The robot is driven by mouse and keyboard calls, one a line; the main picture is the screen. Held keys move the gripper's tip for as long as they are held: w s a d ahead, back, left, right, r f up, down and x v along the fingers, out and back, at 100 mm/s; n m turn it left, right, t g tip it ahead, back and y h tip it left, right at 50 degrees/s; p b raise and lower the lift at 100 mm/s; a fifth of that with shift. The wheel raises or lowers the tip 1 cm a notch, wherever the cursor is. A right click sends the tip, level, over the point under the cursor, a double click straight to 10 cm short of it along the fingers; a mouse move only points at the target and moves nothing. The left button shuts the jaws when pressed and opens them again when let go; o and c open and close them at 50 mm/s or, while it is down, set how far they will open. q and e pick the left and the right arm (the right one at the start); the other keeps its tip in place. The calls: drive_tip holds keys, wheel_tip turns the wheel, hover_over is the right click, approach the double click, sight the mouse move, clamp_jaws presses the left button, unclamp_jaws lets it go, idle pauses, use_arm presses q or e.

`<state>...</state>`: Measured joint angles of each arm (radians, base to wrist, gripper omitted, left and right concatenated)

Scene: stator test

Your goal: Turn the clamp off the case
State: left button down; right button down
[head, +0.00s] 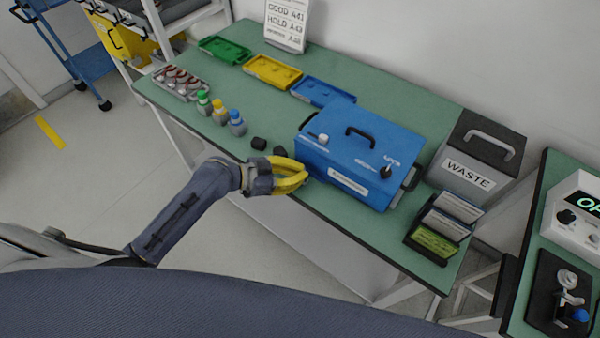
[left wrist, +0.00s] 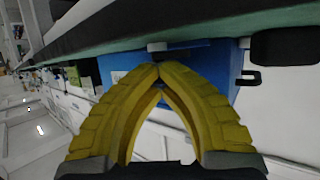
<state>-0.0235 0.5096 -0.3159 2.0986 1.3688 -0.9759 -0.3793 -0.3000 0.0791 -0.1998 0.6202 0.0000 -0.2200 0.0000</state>
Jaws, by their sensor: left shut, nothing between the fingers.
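The blue case (head: 360,150) sits on the green bench, with a dark carry handle (head: 360,137) on its lid. A dark knob (head: 386,172) stands near the right of the lid, beside white lettering. A small white-topped part (head: 322,138) is near the left of the lid. I cannot tell for sure which of these is the clamp. My left gripper (head: 304,176) is shut and empty at the bench's front edge, by the case's front left corner. In the left wrist view its yellow fingertips (left wrist: 158,70) meet, with the blue case (left wrist: 205,62) behind them.
Two small black blocks (head: 259,143) and several capped bottles (head: 219,112) stand left of the case. Green, yellow and blue trays (head: 273,71) lie at the back. A grey waste bin (head: 470,172) and a card holder (head: 425,247) stand close on the right.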

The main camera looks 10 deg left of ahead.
use_arm(q)
drive_tip(key=shift+d+r+n+t, duration=0.1)
drive_tip(key=shift+r+n+t, duration=0.05)
drive_tip(key=shift+n+t, duration=0.15)
drive_tip(key=shift+d+r+n+t+y, duration=0.1)
drive_tip(key=shift+n+t+y, duration=0.6)
drive_tip(key=shift+n, duration=0.1)
drive_tip(key=shift+r+n, duration=0.15)
drive_tip(key=shift+n, duration=0.15)
drive_tip(key=c, duration=2.1)
unclamp_jaws()
drive_tip(key=shift+c, duration=0.2)
drive_tip(key=o, duration=1)
drive_tip(key=shift+f, duration=0.2)
drive_tip(key=shift+s+t+y, duration=0.1)
drive_tip(key=shift+t+y, duration=0.2)
